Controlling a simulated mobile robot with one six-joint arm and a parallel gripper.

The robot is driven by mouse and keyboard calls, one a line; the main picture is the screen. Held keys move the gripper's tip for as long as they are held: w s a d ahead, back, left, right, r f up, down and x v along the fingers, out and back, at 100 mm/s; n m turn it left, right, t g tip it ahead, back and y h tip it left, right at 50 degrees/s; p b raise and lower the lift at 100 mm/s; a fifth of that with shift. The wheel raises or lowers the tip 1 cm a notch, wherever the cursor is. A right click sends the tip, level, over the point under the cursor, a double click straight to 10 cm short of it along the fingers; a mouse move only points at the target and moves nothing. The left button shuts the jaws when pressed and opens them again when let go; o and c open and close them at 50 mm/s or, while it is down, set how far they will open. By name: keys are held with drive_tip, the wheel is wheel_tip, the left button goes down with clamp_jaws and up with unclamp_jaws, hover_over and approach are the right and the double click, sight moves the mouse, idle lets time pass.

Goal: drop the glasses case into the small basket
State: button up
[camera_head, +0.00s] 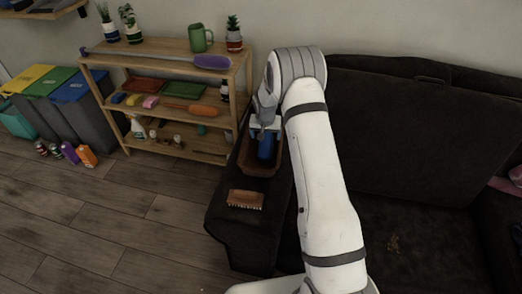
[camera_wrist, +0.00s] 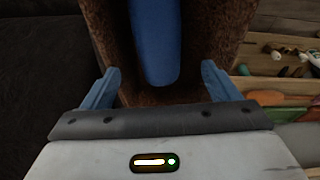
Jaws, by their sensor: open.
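The blue glasses case (camera_head: 266,147) is inside the small brown basket (camera_head: 262,170), which stands on the dark sofa's armrest. In the wrist view the case (camera_wrist: 156,40) lies lengthwise between the basket's brown walls (camera_wrist: 225,35); its far end is cut off by the frame. My gripper (camera_head: 265,127) is over the basket. Its two blue fingers (camera_wrist: 161,75) are spread wide, with gaps between them and the case's near end. The gripper is open and holds nothing. My arm hides part of the basket's surroundings in the head view.
A wooden brush (camera_head: 245,199) lies on the armrest in front of the basket. A wooden shelf (camera_head: 165,48) with plants, a mug and cleaning items stands to the left. Bins (camera_head: 75,105) and bottles are farther left. The floor in front is clear.

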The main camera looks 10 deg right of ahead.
drive_tip(key=v, duration=0.6)
drive_tip(key=shift+s+r, duration=0.15)
drive_tip(key=shift+r, duration=0.1)
drive_tip(key=shift+f, duration=0.1)
